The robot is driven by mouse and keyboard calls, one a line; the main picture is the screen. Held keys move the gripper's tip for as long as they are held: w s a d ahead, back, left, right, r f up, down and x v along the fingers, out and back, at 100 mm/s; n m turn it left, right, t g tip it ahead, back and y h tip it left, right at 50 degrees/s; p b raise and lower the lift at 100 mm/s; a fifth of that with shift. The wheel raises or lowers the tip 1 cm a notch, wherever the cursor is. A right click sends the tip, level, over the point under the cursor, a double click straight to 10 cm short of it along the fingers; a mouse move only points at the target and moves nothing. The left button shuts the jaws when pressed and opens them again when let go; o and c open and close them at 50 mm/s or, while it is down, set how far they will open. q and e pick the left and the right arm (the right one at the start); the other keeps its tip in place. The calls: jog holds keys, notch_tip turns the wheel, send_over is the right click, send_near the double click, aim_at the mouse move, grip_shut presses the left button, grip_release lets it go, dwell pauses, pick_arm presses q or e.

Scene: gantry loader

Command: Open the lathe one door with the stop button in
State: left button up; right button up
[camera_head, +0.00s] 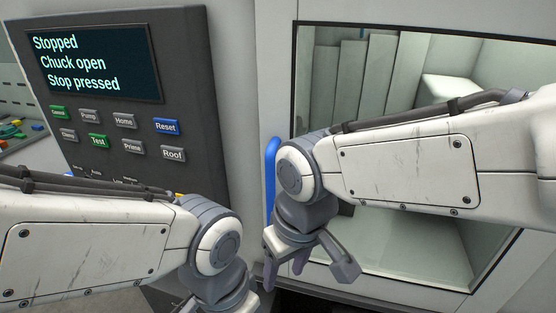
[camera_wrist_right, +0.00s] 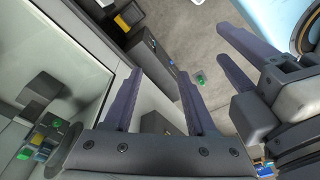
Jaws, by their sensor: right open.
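The lathe door (camera_head: 283,60) has a large window and a vertical blue handle (camera_head: 271,165) near its left edge. It looks closed. The control panel display (camera_head: 95,65) reads "Stopped", "Chuck open", "Stop pressed". The stop button itself is not visible; my left arm covers the panel's lower part. My right gripper (camera_head: 283,278) is open, pointing down in front of the door, below the handle. In the right wrist view it (camera_wrist_right: 158,78) has nothing between its fingers. My left gripper is cut off at the bottom of the head view; its fingers (camera_wrist_right: 233,58) show apart in the right wrist view.
My two forearms are close together before the machine. Open floor (camera_wrist_right: 205,50) shows in the wrist view.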

aim_at(270, 170)
jog(key=w+a+r+m+t+p, duration=0.1)
jog(key=w+r+m+t+p, duration=0.2)
jog(key=w+r, duration=1.25)
jog(key=p+x, duration=0.2)
jog(key=x, duration=0.7)
jog(key=shift+w+f, duration=0.2)
jog(key=shift+f, duration=0.2)
grip_shut()
jog(key=shift+r, duration=0.1)
